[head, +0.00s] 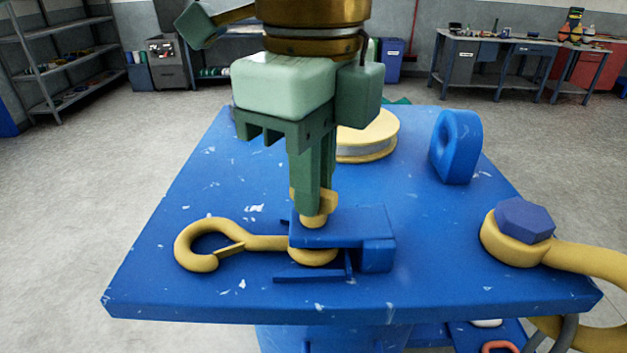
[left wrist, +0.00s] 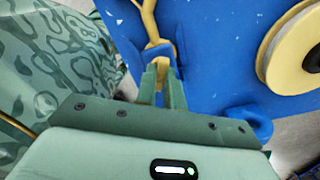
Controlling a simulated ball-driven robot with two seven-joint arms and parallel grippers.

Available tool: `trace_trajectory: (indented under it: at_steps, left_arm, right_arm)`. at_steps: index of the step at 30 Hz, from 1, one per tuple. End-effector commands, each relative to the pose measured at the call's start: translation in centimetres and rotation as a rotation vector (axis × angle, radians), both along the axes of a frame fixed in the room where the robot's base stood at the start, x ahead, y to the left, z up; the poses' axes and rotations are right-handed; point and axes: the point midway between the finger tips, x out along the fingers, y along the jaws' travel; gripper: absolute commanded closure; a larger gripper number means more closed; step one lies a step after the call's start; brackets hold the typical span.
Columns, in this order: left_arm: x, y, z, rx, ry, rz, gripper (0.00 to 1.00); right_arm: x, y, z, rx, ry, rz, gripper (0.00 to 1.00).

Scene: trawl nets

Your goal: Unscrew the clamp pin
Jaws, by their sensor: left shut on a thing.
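The clamp pin (head: 313,220) is yellow and stands upright in the blue clamp block (head: 345,228) on the blue table. My left gripper (head: 312,205) comes down from above and is shut on the pin's top. The fingers hide part of the pin head. A yellow hook (head: 208,247) lies flat, its shank running into the clamp under the pin. In the left wrist view, the gripper (left wrist: 163,75) closes on a yellow part, with the yellow hook's shank (left wrist: 149,20) beyond it. My right gripper is in neither view.
The blue table (head: 190,290) also holds a yellow spool (head: 372,138), a blue ring lug (head: 455,147) and a yellow shackle (head: 575,258) with a blue hex bolt (head: 523,219). The front left of the tabletop is clear. Shelves and workbenches stand far back.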

Motion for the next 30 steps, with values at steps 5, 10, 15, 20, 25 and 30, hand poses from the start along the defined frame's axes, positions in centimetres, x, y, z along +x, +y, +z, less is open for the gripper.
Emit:
trace_trajectory:
  at_steps: [5,10,15,20,25,30]
  left_arm:
    - [0.0,0.0,-0.6,0.008,0.008,0.163,1.00]
    - [0.0,0.0,-0.6,0.007,0.006,0.324,1.00]
    - [0.0,0.0,-0.6,0.007,0.005,0.485,1.00]
    - [0.0,0.0,-0.6,0.008,0.005,0.635,1.00]
    - [0.0,0.0,-0.5,0.008,0.005,0.782,1.00]
    - [0.0,0.0,-0.5,0.010,0.005,0.900,1.00]
  right_arm:
    - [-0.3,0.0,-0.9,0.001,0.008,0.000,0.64]
    - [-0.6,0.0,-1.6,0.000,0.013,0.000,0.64]
    - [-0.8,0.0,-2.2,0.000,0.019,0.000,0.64]
    - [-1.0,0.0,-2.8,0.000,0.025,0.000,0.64]
    - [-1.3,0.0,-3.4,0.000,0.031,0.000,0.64]
    - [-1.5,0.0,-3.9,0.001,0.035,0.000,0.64]
